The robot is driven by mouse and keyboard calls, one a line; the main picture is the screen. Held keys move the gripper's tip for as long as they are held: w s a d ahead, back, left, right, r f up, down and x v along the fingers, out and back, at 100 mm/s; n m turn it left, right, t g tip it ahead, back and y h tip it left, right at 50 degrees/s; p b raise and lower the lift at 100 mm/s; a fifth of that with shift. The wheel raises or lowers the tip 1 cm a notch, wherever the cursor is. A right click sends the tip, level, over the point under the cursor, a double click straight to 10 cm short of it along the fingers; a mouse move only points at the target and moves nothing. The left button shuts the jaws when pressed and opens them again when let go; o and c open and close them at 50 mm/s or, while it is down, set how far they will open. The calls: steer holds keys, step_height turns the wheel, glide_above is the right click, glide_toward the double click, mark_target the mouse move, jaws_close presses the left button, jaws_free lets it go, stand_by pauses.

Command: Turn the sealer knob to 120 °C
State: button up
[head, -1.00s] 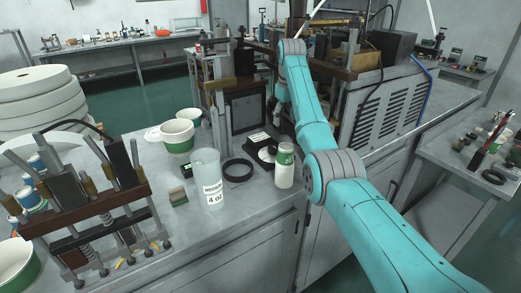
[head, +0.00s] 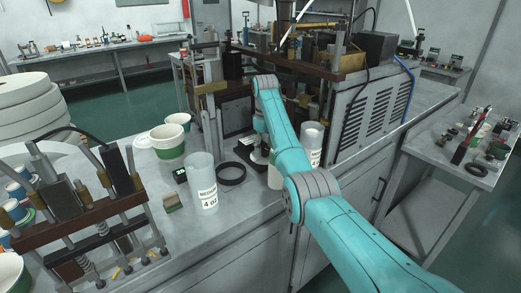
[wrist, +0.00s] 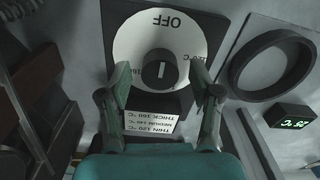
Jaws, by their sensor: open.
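The sealer knob (wrist: 160,68) is a small black round knob with a short white line. It sits at the middle of a white dial (wrist: 125,45) with OFF upside down at the top and a partly hidden temperature mark at the right. The dial is on a black square panel (wrist: 113,14). My gripper (wrist: 158,88) is open and empty, with one finger on each side of the knob's lower part.
A card listing THIN, MEDIUM and THICK temperatures (wrist: 150,122) lies beside the dial. A black ring (wrist: 235,80) and a small green-lit display (wrist: 293,122) are near it. A clear "4 oz" cup (head: 202,178) and white-green cups (head: 167,143) stand left of my arm.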

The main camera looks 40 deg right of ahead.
steer(key=shift+f, duration=0.5)
steer(key=c, duration=1.1)
steer(key=shift+c, duration=0.2)
